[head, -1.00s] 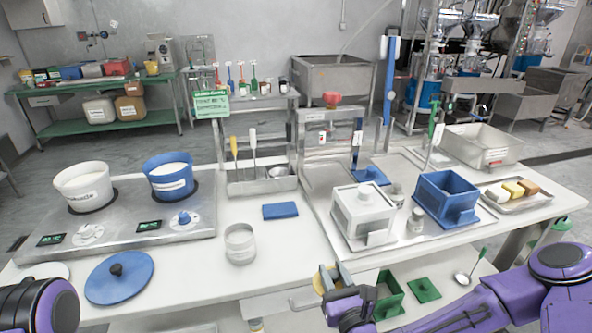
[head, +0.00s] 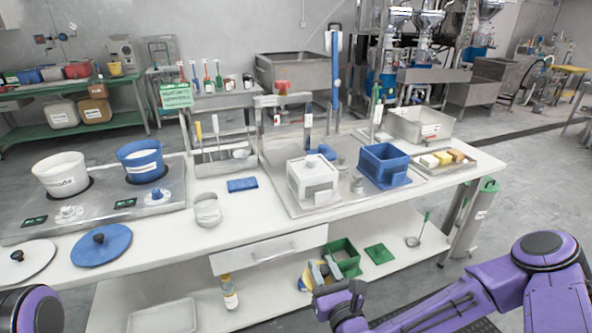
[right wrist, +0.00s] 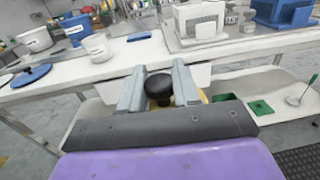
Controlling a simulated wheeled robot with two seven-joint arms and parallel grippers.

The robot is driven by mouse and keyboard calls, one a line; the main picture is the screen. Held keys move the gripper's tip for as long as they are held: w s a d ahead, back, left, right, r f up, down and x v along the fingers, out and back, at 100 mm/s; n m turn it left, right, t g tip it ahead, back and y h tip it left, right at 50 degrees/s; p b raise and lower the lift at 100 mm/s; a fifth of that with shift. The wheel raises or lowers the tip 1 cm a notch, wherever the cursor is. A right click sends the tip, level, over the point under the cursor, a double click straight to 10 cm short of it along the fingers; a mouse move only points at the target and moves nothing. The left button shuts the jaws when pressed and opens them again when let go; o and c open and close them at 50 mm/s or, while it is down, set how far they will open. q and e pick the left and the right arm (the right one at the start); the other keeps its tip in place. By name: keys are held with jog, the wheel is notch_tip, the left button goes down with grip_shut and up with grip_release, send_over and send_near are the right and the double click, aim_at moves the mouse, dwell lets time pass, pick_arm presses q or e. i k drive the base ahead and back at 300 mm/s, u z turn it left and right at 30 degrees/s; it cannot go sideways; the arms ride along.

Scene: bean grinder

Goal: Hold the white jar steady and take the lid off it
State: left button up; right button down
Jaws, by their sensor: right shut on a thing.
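A small white jar (head: 208,211) with a label stands upright on the table, left of the middle. No lid shows on it; it also shows in the right wrist view (right wrist: 97,48). My right gripper (head: 319,272) is in front of the table's front edge, to the right of the jar and apart from it. It is shut on the black knob (right wrist: 159,87) of a lid. Parts of a yellow lid (right wrist: 222,97) show around the fingers, and most of it is hidden. At the lower left only a purple part of my left arm shows; its gripper is out of view.
A white pot (head: 61,176) and a blue pot (head: 141,163) stand on a steel plate at left. A white lid (head: 38,258) and a blue lid (head: 115,249) lie in front. A white box (head: 312,182) and a blue box (head: 384,166) stand at right. A shelf is below.

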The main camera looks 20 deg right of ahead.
aim_at(206, 205)
jog(key=z, duration=0.05)
jog(key=i, duration=1.1)
jog(key=u, duration=0.6)
